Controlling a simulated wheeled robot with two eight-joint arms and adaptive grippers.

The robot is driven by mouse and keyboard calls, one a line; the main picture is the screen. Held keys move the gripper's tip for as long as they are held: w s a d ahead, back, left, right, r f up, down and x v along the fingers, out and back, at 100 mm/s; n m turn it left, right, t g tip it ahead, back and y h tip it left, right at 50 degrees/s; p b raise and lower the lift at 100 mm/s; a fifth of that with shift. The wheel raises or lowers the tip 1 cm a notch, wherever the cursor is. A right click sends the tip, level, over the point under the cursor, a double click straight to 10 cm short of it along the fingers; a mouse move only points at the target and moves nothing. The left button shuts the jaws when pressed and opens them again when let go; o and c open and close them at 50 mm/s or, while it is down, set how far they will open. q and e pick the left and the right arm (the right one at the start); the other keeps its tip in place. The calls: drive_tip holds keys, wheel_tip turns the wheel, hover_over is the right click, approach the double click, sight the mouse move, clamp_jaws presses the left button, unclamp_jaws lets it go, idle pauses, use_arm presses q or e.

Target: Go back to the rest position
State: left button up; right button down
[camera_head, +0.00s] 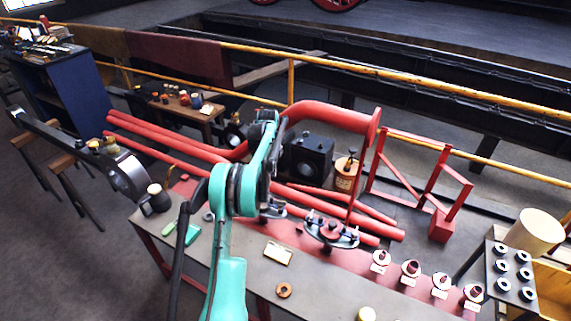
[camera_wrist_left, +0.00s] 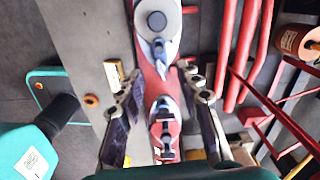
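My left gripper shows in the left wrist view (camera_wrist_left: 163,76), with its two dark fingers spread apart and nothing held between them. It faces down over the red strip of the bench. A metal clamp fitting (camera_wrist_left: 165,122) shows between the fingers, below and apart from them. In the head view my turquoise left arm rises from the bottom and bends over the bench; its gripper fingers are hard to make out there. My right gripper is in neither view.
The grey bench (camera_head: 240,262) carries a two-armed fitting (camera_head: 330,232), a pale card (camera_head: 278,253) and an orange ring (camera_head: 284,290). Long red pipes (camera_head: 160,152) lie behind. A yellow rail (camera_head: 400,72) crosses the back. A rack of dark rings (camera_head: 496,280) stands at right.

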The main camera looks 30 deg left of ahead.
use_arm(q)
drive_tip(key=s+d+r+n+t, duration=0.2)
drive_tip(key=s+d+r+n, duration=0.25)
drive_tip(key=d+r, duration=0.5)
drive_tip(key=s+d+r+n+t, duration=0.1)
drive_tip(key=s+d+r+n, duration=0.35)
drive_tip(key=d, duration=0.75)
drive_tip(key=s+d+f+n+t, duration=0.1)
drive_tip(key=s+d+n+t, duration=0.1)
drive_tip(key=s+d, duration=0.4)
drive_tip(key=s+d+f+n+t, duration=0.1)
drive_tip(key=s+d+n, duration=0.3)
drive_tip(key=s, duration=1)
drive_tip(key=d+t, duration=0.1)
drive_tip(key=d, duration=0.2)
